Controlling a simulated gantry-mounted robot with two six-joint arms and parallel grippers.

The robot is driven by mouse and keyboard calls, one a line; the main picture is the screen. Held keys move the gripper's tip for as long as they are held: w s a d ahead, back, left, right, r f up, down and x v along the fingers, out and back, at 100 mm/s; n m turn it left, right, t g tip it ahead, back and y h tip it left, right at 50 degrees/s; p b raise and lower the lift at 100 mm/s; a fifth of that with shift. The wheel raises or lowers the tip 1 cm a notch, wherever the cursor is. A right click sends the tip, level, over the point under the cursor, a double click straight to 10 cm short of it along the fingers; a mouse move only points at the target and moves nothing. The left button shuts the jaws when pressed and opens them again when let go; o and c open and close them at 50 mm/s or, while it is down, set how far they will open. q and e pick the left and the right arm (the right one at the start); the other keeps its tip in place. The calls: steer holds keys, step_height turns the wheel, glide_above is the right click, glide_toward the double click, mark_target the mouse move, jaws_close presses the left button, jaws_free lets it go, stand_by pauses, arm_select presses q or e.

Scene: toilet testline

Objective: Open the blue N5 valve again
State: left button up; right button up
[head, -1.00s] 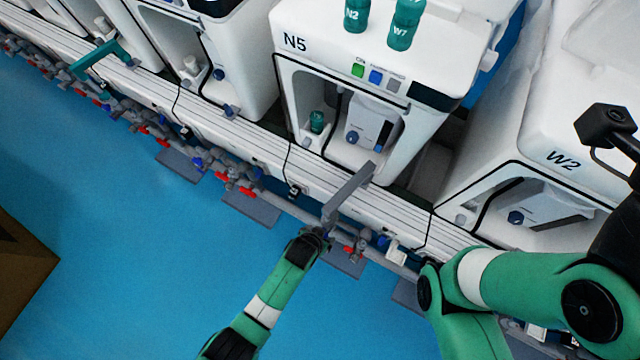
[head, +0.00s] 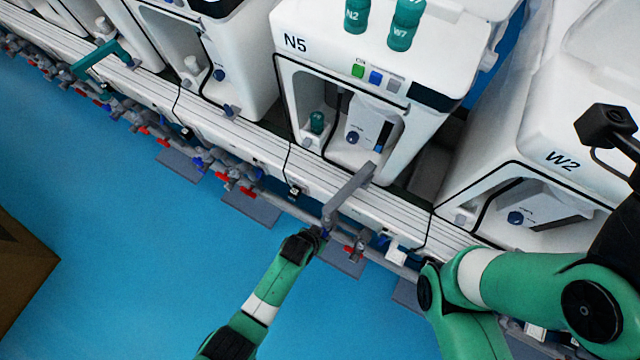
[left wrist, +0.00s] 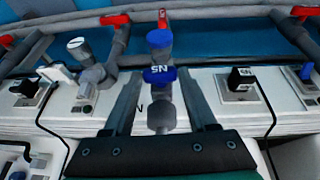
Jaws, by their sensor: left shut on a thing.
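The blue N5 valve (left wrist: 159,74) shows in the middle of the left wrist view, with a white N5 label on its blue handle. It sits on a grey pipe fitting. My left gripper (left wrist: 160,84) has one finger on each side of this handle and is shut on it. In the head view my left gripper (head: 322,233) is at the pipe row below the white N5 unit (head: 345,55), and it mostly hides the valve there. The handle's exact angle is hard to tell. My right gripper is out of view.
Red-handled valves (left wrist: 115,20) stand on neighbouring pipes. A black N5-marked plug (left wrist: 241,78) with a cable is right of the valve. A grey angled bar (head: 348,192) rises close to my left gripper.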

arm_select(q)
steer(key=h, duration=0.1)
steer(key=g+h, duration=0.1)
steer(key=a+h, duration=0.1)
steer(key=h, duration=0.1)
steer(key=shift+w+f+n+g, duration=0.15)
steer(key=shift+f+n+g, duration=0.1)
steer(key=shift+n+g, duration=0.15)
steer(key=shift+a+f+h+b, duration=0.15)
steer(key=shift+h+b, duration=0.2)
steer(key=shift+h, duration=0.25)
steer(key=shift+g, duration=0.3)
steer(key=o, duration=1.4)
steer(key=shift+c, duration=0.2)
steer(key=shift+w+r, duration=0.1)
steer(key=shift+r, duration=0.15)
